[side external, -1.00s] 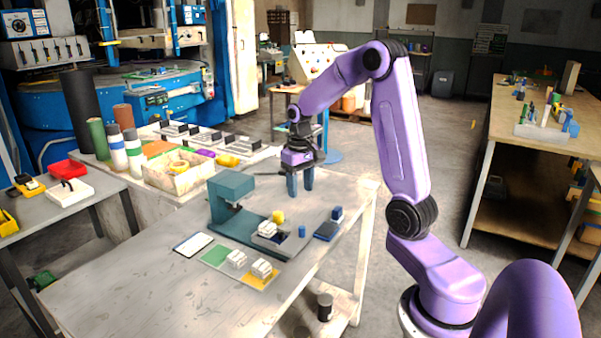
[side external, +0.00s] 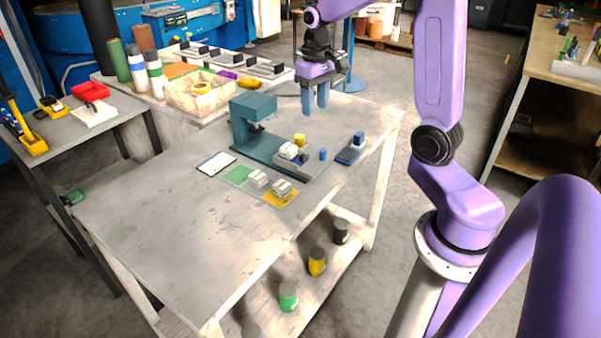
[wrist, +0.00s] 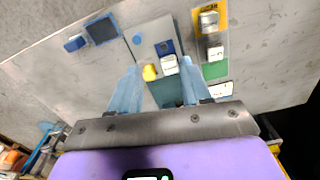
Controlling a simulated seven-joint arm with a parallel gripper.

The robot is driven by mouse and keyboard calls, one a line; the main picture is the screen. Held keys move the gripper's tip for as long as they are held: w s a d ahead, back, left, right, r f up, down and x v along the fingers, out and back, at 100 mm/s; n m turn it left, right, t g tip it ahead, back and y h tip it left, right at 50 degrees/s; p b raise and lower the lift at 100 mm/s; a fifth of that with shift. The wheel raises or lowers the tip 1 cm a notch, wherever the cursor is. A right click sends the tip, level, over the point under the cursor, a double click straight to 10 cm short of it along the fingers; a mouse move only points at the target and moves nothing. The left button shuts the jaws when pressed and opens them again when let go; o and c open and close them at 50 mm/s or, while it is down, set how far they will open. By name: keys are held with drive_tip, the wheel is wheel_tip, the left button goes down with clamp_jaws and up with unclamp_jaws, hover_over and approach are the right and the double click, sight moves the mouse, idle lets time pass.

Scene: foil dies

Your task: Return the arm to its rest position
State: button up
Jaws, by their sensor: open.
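My gripper (side external: 315,103) hangs above the far part of the white worktable (side external: 150,235), fingers down, apart and empty. In the wrist view its two blue fingers (wrist: 158,85) are spread, with nothing held between them. On the base are a white block with some blue (side external: 290,151), a yellow piece (side external: 299,139) and a small blue cylinder (side external: 323,154). A dark blue pad (side external: 347,155) with a blue stamp-like piece (side external: 358,138) lies to the right.
In front of the press, a green and yellow mat (side external: 238,176) bears two white blocks (side external: 258,179). A white card (side external: 216,163) lies beside it. A tray of rolls (side external: 200,93) stands on the bench behind. The table's near half is clear.

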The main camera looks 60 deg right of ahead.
drive_tip(key=s+a+n, duration=0.6)
drive_tip(key=s+a, duration=0.3)
drive_tip(key=a, duration=0.5)
drive_tip(key=s+a+f+n, duration=0.1)
drive_tip(key=s+a+n, duration=0.1)
drive_tip(key=s+n, duration=0.2)
drive_tip(key=s+a+n, duration=0.2)
drive_tip(key=s+n, duration=0.2)
drive_tip(key=s, duration=0.7)
drive_tip(key=shift+s+a+f, duration=0.25)
drive_tip(key=shift+s+f, duration=0.05)
drive_tip(key=shift+f, duration=0.1)
